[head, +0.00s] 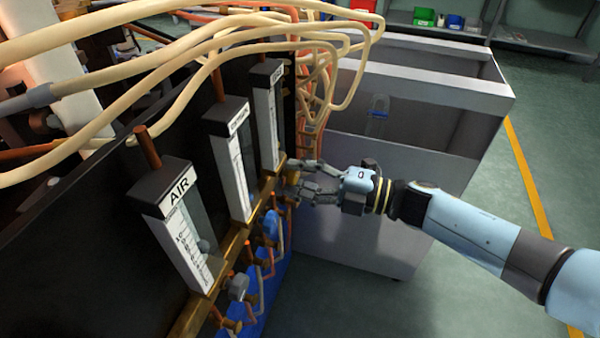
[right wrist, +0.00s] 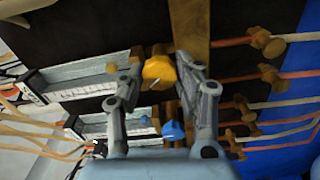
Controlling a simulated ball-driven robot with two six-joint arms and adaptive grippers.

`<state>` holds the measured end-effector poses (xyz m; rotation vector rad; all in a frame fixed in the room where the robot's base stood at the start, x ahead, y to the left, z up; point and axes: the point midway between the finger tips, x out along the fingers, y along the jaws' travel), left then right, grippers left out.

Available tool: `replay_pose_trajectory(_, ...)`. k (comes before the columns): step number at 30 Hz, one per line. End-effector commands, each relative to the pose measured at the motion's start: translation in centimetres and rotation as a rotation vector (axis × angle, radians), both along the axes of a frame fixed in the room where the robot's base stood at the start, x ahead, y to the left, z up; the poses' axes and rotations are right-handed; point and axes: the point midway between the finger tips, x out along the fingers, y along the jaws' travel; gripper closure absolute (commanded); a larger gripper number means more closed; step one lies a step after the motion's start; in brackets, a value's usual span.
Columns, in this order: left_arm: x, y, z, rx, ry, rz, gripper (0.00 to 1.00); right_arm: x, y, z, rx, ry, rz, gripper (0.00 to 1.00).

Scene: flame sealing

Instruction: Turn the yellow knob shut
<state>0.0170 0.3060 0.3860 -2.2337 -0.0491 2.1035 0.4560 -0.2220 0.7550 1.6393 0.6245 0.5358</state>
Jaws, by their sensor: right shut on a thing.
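The yellow knob (right wrist: 158,71) sits between the two fingertips of my right gripper (right wrist: 160,64) in the right wrist view, with a pale mark on its face. In the head view my right gripper (head: 297,176) reaches in from the right to the flowmeter panel, and its fingers largely hide the knob. It is shut on the yellow knob. A blue knob (head: 272,224) is nearer on the same brass rail, and it also shows in the right wrist view (right wrist: 173,130). A grey knob (head: 238,288) is under the AIR flowmeter (head: 188,225). My left gripper is not in view.
Two more flowmeters (head: 231,160) (head: 268,115) stand along the black panel. Copper pipes with brass valves (right wrist: 268,73) run close beside the gripper. Cream hoses (head: 150,65) loop above. A grey cabinet (head: 420,110) stands behind my right arm, and the floor at lower right is clear.

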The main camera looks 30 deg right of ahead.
Motion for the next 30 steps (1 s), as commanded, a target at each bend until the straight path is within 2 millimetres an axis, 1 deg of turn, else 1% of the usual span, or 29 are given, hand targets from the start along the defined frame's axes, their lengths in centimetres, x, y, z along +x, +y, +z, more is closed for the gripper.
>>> replay_pose_trajectory(15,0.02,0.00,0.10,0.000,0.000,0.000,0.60,-0.02,-0.07,-0.11,0.015,0.016,-0.002,0.99)
replay_pose_trajectory(16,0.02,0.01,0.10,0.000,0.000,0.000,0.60,-0.02,-0.07,-0.11,0.015,0.016,-0.002,0.66)
replay_pose_trajectory(21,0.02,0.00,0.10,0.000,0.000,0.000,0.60,-0.01,-0.05,-0.08,0.014,0.016,-0.001,0.44)
replay_pose_trajectory(30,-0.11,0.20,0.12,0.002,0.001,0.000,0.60,-0.17,-0.17,-0.06,0.014,0.016,-0.001,0.44)
